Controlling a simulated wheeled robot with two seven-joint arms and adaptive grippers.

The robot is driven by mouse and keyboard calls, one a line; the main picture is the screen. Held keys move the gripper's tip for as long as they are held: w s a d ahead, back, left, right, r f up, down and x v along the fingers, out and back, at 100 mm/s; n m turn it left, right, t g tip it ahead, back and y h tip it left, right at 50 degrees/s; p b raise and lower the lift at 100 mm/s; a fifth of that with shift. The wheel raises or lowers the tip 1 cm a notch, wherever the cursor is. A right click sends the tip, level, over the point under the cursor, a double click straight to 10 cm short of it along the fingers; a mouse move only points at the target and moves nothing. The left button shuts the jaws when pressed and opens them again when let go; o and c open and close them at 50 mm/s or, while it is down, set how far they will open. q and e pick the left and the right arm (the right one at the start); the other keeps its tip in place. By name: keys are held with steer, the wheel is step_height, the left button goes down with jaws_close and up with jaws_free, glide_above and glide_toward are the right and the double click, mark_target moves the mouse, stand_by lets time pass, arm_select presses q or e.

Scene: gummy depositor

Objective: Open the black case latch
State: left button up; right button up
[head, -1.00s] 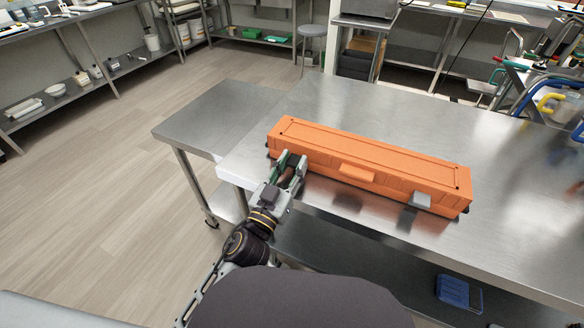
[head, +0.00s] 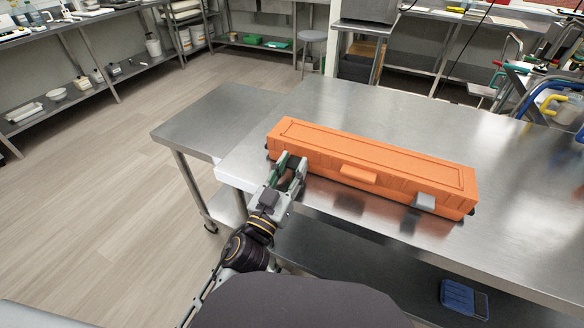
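A long orange case (head: 372,165) lies shut on the steel table; I see no black case. A grey latch (head: 426,201) sits on its front side near the right end, folded down as far as I can tell. An orange handle (head: 358,174) is at the middle of the front. My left gripper (head: 291,172) is at the front of the case's left end, its fingers apart with a gap between them. It hides that part of the front, so I cannot tell whether a latch is between the fingers. My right gripper is not in view.
The steel table (head: 340,100) is clear behind the case and to its right. A lower side table (head: 205,120) adjoins on the left. A blue item (head: 462,297) lies on the lower shelf. Coloured-handled tools (head: 545,95) stand at the far right.

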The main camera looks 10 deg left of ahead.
arm_select(q)
steer(key=o, duration=0.4)
steer(key=shift+s, duration=0.1)
steer(key=v, duration=1.1)
steer(key=shift+s+a+f, duration=0.15)
steer(key=shift+s, duration=0.15)
stand_by(1.0)
stand_by(0.4)
